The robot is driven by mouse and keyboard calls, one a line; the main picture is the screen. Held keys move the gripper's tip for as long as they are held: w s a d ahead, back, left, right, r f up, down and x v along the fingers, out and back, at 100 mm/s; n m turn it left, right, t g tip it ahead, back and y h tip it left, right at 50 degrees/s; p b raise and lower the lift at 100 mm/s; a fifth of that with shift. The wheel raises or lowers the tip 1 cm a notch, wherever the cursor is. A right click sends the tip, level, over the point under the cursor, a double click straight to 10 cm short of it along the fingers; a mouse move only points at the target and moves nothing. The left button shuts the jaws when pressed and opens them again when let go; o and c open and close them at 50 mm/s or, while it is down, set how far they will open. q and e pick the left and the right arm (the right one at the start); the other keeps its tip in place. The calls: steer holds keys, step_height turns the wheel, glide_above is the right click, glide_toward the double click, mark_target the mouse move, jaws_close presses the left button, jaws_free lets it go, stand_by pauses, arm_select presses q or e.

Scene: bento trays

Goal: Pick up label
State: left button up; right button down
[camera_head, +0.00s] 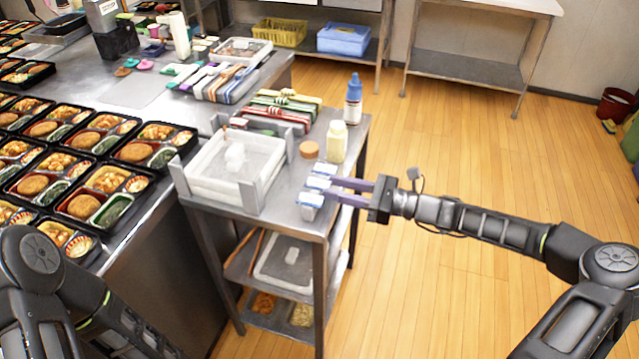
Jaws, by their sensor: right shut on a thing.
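Several small white-and-blue labels (325,170) lie in a short row at the right edge of the small metal table. My right gripper (333,189) reaches in from the right, with its two purple fingers at the row. It is shut on one of the labels (311,199), at the near end of the row; the fingers partly hide the contact. I cannot tell whether this label is lifted off the table. My left arm shows at the lower left, but its gripper is out of view.
On the small table (290,213) stand a white bin (215,190), a cream bottle (337,142), a blue-capped bottle (353,102) and a round brown lid (309,149). Filled bento trays (88,205) cover the left counter. The floor at right is clear.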

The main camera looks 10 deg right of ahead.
step_height(320, 180, up, 10)
stand_by(0.6)
stand_by(0.7)
